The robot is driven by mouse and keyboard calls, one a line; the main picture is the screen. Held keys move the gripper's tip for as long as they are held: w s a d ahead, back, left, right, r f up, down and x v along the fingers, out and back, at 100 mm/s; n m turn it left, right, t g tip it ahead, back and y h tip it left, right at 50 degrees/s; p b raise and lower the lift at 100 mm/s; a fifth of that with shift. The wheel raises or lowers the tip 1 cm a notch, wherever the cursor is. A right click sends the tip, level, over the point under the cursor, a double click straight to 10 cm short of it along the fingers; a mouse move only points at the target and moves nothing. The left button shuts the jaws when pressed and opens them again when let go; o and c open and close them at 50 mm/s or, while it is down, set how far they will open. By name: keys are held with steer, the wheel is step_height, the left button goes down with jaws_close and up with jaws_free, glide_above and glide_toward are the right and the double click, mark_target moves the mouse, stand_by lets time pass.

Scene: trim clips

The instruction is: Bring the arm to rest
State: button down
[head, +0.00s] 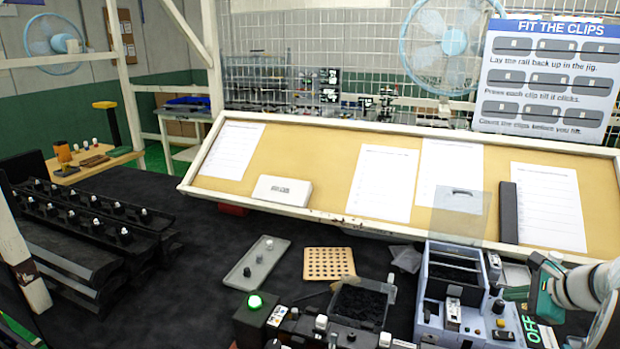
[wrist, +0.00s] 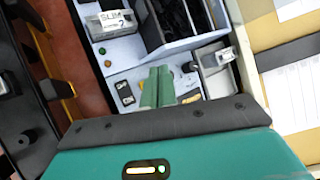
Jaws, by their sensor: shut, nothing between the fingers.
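My gripper (head: 514,294) is at the right edge of the head view, on the end of my white arm (head: 583,288). In the wrist view its two green fingers (wrist: 158,76) lie side by side, shut with nothing visible between them. They are over the front part of a blue-grey machine (head: 466,285) with a dark open bin. That machine also shows below the fingers in the wrist view (wrist: 125,75). The height of the fingertips above it is hard to tell. Most of my arm is out of view.
A tilted board (head: 330,172) with paper sheets runs across the back. A grey tray (head: 257,262) and a perforated tan plate (head: 329,262) lie on the dark table. Racks (head: 95,222) fill the left.

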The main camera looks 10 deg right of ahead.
steer(key=s+a+r+n+g, duration=0.15)
steer(key=a+n, duration=0.35)
steer(key=a, duration=0.6)
steer(key=a+r+n+g, duration=0.25)
steer(key=a+n, duration=0.35)
steer(key=a, duration=0.5)
steer(key=s+a+n+h, duration=0.2)
steer(key=s+a+n, duration=0.9)
steer(key=a+n, duration=0.2)
steer(key=shift+s+a+r+t, duration=0.3)
steer(key=shift+r+t, duration=0.05)
steer(key=shift+t, duration=0.05)
steer(key=shift+d, duration=0.2)
